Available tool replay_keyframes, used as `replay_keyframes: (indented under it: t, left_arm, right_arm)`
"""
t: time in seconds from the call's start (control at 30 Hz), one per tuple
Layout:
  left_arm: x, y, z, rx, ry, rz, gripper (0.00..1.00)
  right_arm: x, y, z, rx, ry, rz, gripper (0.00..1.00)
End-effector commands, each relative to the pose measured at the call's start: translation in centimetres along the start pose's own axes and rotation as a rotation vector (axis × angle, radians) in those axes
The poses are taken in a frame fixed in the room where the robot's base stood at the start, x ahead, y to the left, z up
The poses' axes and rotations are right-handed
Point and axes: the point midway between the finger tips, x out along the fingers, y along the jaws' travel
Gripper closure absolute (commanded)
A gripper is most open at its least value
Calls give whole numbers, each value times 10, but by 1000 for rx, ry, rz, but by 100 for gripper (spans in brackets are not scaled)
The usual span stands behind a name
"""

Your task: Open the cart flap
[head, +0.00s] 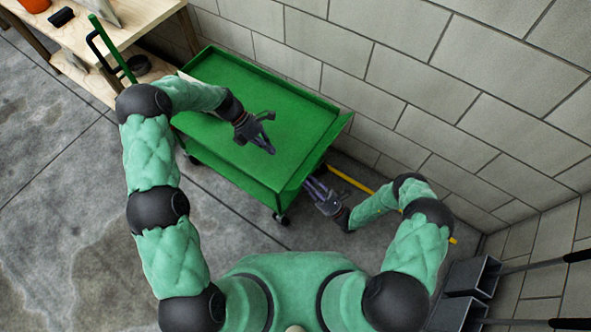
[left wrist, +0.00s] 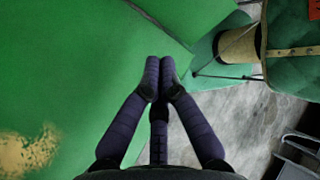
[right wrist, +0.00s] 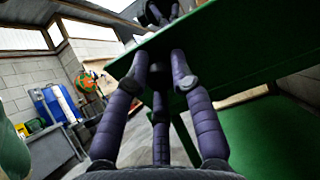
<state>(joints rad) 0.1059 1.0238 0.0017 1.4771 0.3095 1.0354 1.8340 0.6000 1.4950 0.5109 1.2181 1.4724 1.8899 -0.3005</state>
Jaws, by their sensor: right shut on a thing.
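The green cart (head: 235,75) stands along the block wall. Its flap (head: 318,160) is the green panel at the cart's lower-right end and seems to lean outward from the top tray. My right gripper (head: 318,187) is at the outer side of this end, shut on the flap's edge. In the right wrist view, its fingertips (right wrist: 160,62) meet the edge of the green flap (right wrist: 235,45); the exact contact is partly hidden. My left gripper (head: 265,140) is over the cart top, empty, with fingertips together in the left wrist view (left wrist: 159,65).
A wooden workbench (head: 140,18) stands at the upper left by the cart's green handle (head: 112,45). A yellow pole (head: 350,180) lies by the wall. Grey dustpan-like tools (head: 470,275) stand at the lower right. The concrete floor at left is clear.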

Motion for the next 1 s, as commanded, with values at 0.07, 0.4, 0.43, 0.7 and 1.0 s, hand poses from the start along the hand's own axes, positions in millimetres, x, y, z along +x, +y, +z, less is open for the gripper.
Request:
replay_keyframes:
  t: [0.07, 0.4, 0.43, 0.7, 1.0]
  left_arm:
    - [-7, -4, 3, -122, -3, -59, 100]
    - [-30, -21, 10, -438, 27, -221, 100]
    - [-30, -22, 10, -449, 29, -226, 100]
    - [-7, -30, 11, -464, 36, -236, 100]
    - [48, -43, 12, -463, 36, -236, 100]
  right_arm:
    - [0, -2, -1, -4, 3, -1, 100]
    - [0, -2, -1, -4, 3, -1, 100]
    - [0, -2, -1, -4, 3, -1, 100]
    - [0, -2, -1, -5, 3, -1, 100]
    - [0, -2, -1, -5, 3, -1, 100]
